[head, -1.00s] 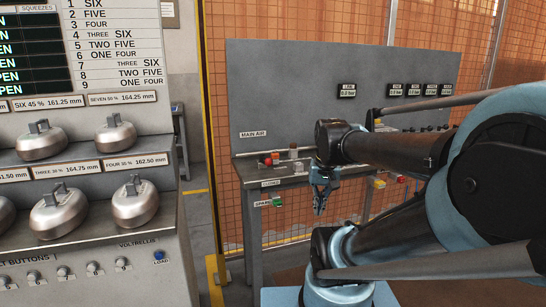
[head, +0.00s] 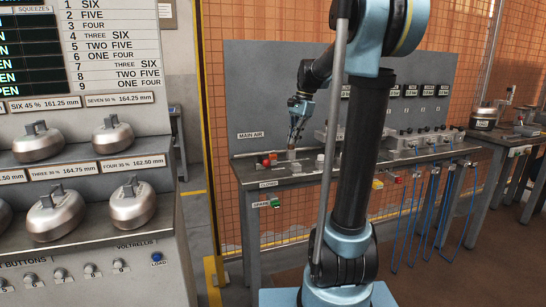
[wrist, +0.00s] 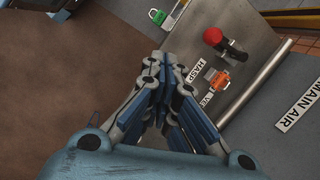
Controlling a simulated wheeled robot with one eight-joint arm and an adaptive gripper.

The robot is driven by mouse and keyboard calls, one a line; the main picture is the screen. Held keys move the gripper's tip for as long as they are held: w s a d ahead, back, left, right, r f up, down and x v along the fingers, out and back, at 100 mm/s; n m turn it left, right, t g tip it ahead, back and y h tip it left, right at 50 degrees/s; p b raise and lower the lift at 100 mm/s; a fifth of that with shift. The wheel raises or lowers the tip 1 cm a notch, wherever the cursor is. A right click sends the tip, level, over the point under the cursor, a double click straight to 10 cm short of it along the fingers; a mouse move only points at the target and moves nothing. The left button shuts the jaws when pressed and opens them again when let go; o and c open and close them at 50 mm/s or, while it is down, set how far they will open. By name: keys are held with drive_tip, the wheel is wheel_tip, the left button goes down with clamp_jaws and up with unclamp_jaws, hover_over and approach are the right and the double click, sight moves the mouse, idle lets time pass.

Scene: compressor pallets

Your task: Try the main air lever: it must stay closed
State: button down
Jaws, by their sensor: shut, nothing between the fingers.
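The main air lever with its red grip (wrist: 212,37) sits on the grey bench top in the wrist view. In the head view its red end (head: 266,162) shows at the left of the bench, below the MAIN AIR label (head: 250,135). An orange hasp (wrist: 219,80) is beside it, near a HASP label (wrist: 196,71). My gripper (head: 293,142) is shut and empty above the bench, right of the lever. In the wrist view my gripper (wrist: 164,64) points down, apart from the lever and hasp.
A green padlock (wrist: 158,16) hangs at the bench front; it also shows in the head view (head: 276,203), below a CLOSED label (head: 268,184). My arm hides part of the bench. Blue hoses (head: 430,215) hang at right. A tall panel with metal weights (head: 114,136) stands at left.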

sight(263, 161)
drive_tip(key=w+a+m, duration=0.2)
drive_tip(key=w+m, duration=0.1)
drive_tip(key=w, duration=0.8)
drive_tip(key=shift+g+y, duration=0.4)
drive_tip(key=x, duration=0.9)
drive_tip(key=shift+s+f, duration=0.15)
drive_tip(key=shift+s, duration=0.2)
drive_tip(key=a, duration=0.1)
drive_tip(key=s+a, duration=0.1)
drive_tip(key=shift+s+a+f, duration=0.1)
drive_tip(key=shift+a+f, duration=0.1)
drive_tip(key=shift+a, duration=0.2)
drive_tip(key=shift+s+a, duration=0.15)
drive_tip(key=shift+a, duration=0.2)
drive_tip(key=shift+d, duration=0.15)
drive_tip(key=shift+m, duration=0.3)
